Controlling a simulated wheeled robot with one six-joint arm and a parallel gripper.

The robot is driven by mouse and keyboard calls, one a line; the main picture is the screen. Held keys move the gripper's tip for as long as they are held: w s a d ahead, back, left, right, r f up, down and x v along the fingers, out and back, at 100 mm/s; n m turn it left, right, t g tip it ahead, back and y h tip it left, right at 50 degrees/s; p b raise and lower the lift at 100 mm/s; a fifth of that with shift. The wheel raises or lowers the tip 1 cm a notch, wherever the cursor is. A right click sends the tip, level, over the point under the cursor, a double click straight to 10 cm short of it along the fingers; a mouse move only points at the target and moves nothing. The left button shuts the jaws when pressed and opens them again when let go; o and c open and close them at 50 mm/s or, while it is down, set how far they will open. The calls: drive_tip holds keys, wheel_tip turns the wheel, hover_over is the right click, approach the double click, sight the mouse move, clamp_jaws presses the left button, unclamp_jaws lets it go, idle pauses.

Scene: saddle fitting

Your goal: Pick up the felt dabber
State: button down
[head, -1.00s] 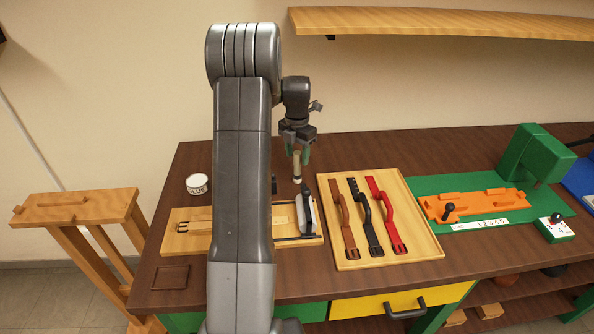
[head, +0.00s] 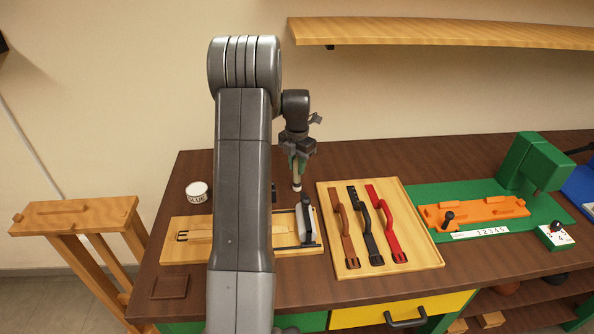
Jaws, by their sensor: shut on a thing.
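The felt dabber (head: 297,181) is a short, pale wooden stick with a light tip, hanging upright below my gripper (head: 297,166). The dabber's light end points down, over the dark bench behind the wooden board and just left of the strap tray. I cannot tell whether its tip clears the bench top.
A glue tin (head: 197,192) stands at the left. A wooden board (head: 180,252) with a strap and a grey-handled tool (head: 307,220) lies in front. A tray (head: 428,255) holds brown, black and red straps. A green machine (head: 530,165) stands at right. A shelf (head: 440,30) hangs above.

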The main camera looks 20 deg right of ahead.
wheel_tip(320, 180, up, 6)
drive_tip(key=shift+b, duration=0.6)
drive_tip(key=shift+w+a+r, duration=0.1)
drive_tip(key=shift+a+r, duration=0.15)
drive_tip(key=shift+a, duration=0.3)
drive_tip(key=w+a+b, duration=0.3)
drive_tip(key=w+a, duration=0.1)
drive_tip(key=a, duration=1.2)
drive_tip(key=shift+w+a, duration=0.15)
drive_tip(key=shift+a, duration=0.05)
drive_tip(key=shift+w+d+f, duration=0.25)
drive_tip(key=shift+d+f, duration=0.7)
drive_tip(key=shift+f, duration=0.25)
drive_tip(key=shift+f, duration=0.6)
idle(1.5)
drive_tip(key=shift+r, duration=0.1)
wheel_tip(320, 180, up, 7)
drive_tip(key=p, duration=0.5)
